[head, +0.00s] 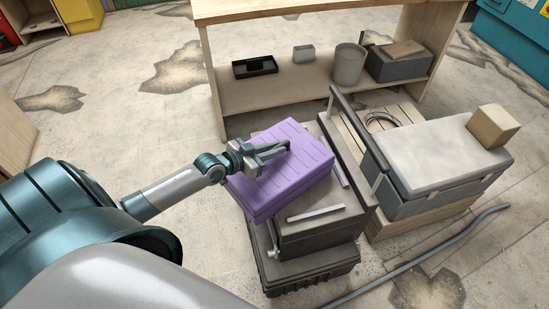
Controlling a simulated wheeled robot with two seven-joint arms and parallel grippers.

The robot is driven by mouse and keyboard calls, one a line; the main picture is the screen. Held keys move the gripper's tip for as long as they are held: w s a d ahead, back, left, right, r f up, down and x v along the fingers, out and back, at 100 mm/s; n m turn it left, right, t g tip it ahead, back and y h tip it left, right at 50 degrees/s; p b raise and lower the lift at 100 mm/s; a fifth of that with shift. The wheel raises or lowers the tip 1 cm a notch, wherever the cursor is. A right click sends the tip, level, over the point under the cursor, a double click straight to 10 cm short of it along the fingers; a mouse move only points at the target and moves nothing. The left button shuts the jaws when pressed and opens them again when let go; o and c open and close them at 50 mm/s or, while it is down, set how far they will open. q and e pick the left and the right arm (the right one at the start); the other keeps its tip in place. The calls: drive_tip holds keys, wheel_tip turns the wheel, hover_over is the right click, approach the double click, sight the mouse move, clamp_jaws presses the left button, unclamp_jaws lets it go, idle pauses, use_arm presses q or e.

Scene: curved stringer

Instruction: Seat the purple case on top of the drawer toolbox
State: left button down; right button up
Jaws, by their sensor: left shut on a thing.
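The purple case (300,153) is in the middle of the head view, over the left part of the dark grey drawer toolbox (318,238). My left gripper (283,148) is shut on the case at its upper face. The case is turned at an angle to the toolbox and its left corner sticks out past the toolbox's left side. I cannot tell whether the case touches the toolbox top. A light metal bar (316,213) shows on the toolbox top in front of the case. My right gripper is not in view.
A wooden bench (310,98) stands behind with a black tray (255,67), a grey bucket (348,65) and a dark box on its lower shelf. A grey chest (428,150) on a wooden pallet stands right, bearing a cardboard box (493,126). A hose (430,250) lies on the floor.

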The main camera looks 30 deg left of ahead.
use_arm(q)
drive_tip(key=shift+w+a+r, duration=0.1)
drive_tip(key=shift+r, duration=0.1)
drive_tip(key=shift+r, duration=0.1)
drive_tip(key=shift+r, duration=0.45)
wheel_tip(320, 180, up, 8)
drive_tip(key=shift+f, duration=0.2)
drive_tip(key=shift+r, duration=0.65)
